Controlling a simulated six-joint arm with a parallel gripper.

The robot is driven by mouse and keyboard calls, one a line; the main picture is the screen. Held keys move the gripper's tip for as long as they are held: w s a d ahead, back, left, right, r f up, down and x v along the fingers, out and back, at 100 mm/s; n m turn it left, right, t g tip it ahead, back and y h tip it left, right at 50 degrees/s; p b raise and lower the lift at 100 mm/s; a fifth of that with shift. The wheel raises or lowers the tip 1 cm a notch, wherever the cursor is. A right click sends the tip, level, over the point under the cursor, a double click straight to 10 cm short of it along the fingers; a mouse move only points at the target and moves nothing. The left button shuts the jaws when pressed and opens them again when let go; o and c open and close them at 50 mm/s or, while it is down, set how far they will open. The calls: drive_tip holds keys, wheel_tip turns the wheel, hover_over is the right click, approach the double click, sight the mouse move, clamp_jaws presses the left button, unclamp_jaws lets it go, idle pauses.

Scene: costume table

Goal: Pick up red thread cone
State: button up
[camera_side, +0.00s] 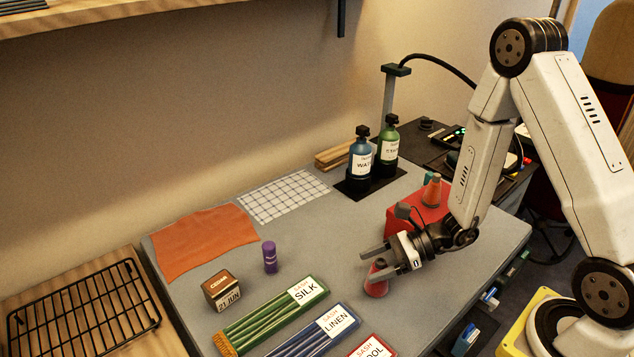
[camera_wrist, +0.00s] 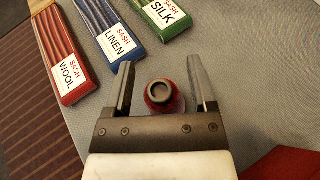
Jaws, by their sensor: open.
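A red thread cone (camera_side: 377,281) stands on the grey table below my gripper. My gripper (camera_side: 370,264) is open, with its two fingers above and around the cone's upper part in the side view. In the wrist view, the cone (camera_wrist: 160,95) shows from above between the two open fingers (camera_wrist: 162,88), nearer the palm than the tips. Gaps show between the cone and both fingers.
SILK (camera_side: 272,311), LINEN (camera_side: 318,333) and WOOL (camera_wrist: 67,62) sash packs lie beside the cone. Purple tube (camera_side: 270,258), cedar block (camera_side: 221,291) and bottles (camera_side: 360,160) stand farther off.

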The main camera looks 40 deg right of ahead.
drive_tip(key=shift+w+a+f, duration=0.15)
drive_tip(key=shift+w+a, duration=0.05)
drive_tip(key=shift+a, duration=0.1)
idle(0.4)
clamp_jaws()
